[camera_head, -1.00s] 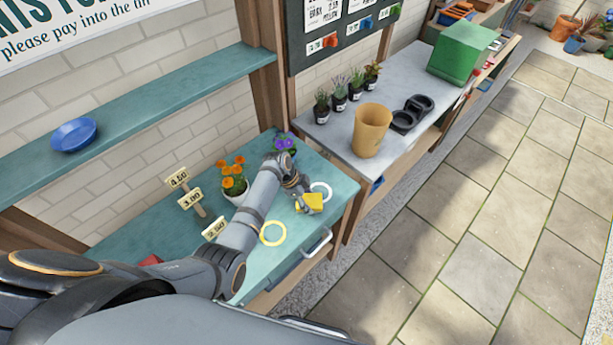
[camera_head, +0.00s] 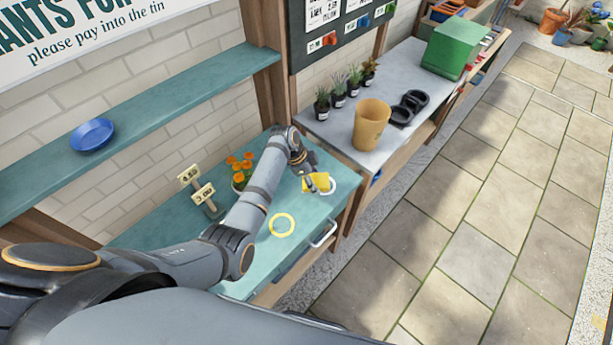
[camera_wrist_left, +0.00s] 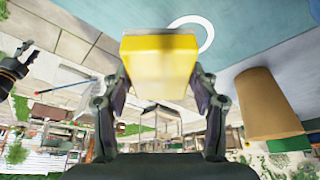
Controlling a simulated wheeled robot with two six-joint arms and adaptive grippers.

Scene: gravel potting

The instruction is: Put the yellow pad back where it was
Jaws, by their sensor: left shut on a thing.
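My left gripper (camera_head: 312,188) is shut on the yellow pad (camera_head: 318,181) over the right end of the teal bench (camera_head: 257,262). In the left wrist view the pad (camera_wrist_left: 158,62) sits between both fingers. A white ring (camera_head: 332,189) lies on the bench and is partly covered by the pad in the head view; its arc (camera_wrist_left: 208,35) shows beyond the pad in the wrist view. I cannot tell the pad's height above the bench. A yellow ring (camera_head: 282,225) lies bare to the left. A dark jointed part at the wrist view's left edge looks like my right gripper (camera_wrist_left: 18,66).
An orange-flowered pot (camera_head: 240,170) and price signs (camera_head: 203,193) stand behind my left arm. The grey table to the right holds a tan pot (camera_head: 371,125), black trays (camera_head: 409,108), small potted plants (camera_head: 339,95) and a green box (camera_head: 449,50). A blue bowl (camera_head: 92,135) sits on the shelf.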

